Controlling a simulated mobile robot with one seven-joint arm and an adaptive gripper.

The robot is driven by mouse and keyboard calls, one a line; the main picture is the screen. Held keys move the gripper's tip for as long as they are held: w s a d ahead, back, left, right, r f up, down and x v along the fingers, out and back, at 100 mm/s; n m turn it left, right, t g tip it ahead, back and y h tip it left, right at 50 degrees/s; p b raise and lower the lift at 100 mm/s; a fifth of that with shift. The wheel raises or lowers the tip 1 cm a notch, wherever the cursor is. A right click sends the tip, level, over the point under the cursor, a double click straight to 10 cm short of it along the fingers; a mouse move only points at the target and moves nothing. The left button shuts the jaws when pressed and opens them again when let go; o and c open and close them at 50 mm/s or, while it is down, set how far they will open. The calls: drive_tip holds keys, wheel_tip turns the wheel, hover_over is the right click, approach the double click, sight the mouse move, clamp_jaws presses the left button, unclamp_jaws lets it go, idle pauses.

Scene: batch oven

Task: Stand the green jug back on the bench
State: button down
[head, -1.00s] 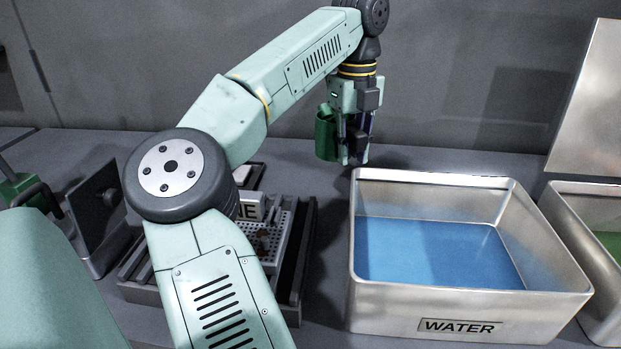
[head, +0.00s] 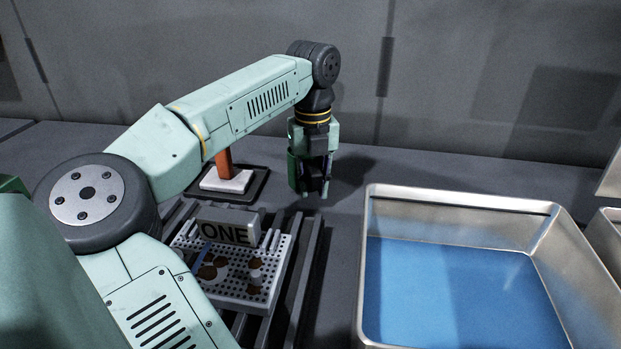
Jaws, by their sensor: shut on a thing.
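The green jug (head: 295,172) shows as a dark green strip at the left side of my gripper (head: 317,188). My gripper points straight down and is shut on the jug. The fingers hide most of it, and it looks about upright. It is over the grey bench (head: 345,205), behind and left of the water tank. I cannot tell whether its bottom touches the bench.
A metal tank of blue water (head: 455,290) stands at the right. A perforated white tray with a sign reading ONE (head: 228,232) sits on dark rails at the left. An orange-handled white block (head: 228,181) lies behind it. Bare bench lies behind the tank.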

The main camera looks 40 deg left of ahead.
drive_tip(key=shift+s+d+f, duration=0.1)
drive_tip(key=shift+f, duration=0.05)
drive_tip(key=shift+f+b, duration=0.9)
drive_tip(key=shift+f, duration=0.2)
drive_tip(key=shift+f, duration=0.25)
drive_tip(key=c, duration=1.4)
unclamp_jaws()
drive_tip(key=shift+o, duration=0.2)
